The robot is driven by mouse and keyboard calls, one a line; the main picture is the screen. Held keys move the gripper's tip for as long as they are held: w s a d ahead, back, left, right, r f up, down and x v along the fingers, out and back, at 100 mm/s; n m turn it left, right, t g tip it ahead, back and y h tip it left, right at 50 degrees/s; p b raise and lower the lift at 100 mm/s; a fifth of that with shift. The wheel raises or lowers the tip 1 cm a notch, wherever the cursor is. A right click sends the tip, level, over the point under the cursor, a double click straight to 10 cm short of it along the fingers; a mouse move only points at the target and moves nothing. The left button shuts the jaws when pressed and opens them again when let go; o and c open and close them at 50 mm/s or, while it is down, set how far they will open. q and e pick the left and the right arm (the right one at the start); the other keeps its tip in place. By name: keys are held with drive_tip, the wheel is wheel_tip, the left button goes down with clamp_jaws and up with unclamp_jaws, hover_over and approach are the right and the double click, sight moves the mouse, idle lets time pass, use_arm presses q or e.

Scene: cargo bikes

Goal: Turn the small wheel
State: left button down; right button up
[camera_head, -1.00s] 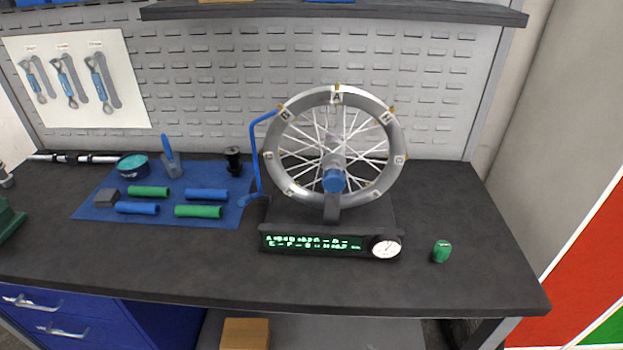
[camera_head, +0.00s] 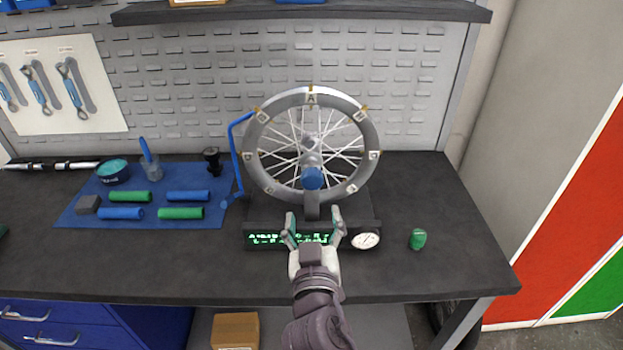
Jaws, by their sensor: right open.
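The small wheel (camera_head: 363,110) is a grey spoked rim with lettered tags around it. It stands upright on a dark stand on the workbench, with a blue hub knob (camera_head: 312,178) facing me. My right gripper (camera_head: 314,217) is in front of the stand, fingers pointing up toward the wheel. It is open and empty, a little below the blue knob, and covers part of the green-lit display (camera_head: 262,239). I cannot tell how far it is from the wheel. My left gripper is not in view.
A blue bent rod (camera_head: 235,155) stands left of the wheel. A blue mat (camera_head: 80,208) with green and blue rolls lies on the left. A white dial (camera_head: 366,241) and a small green object (camera_head: 418,239) are on the right. The bench's right end is mostly clear.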

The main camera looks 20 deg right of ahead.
sight(312, 184)
drive_tip(key=p+x, duration=0.2)
drive_tip(key=x, duration=0.7)
drive_tip(key=shift+w+p, duration=0.2)
drive_tip(key=shift+p, duration=0.2)
drive_tip(key=shift+w+d+f, duration=0.1)
drive_tip(key=shift+w+d, duration=0.05)
drive_tip(key=shift+w, duration=0.2)
clamp_jaws()
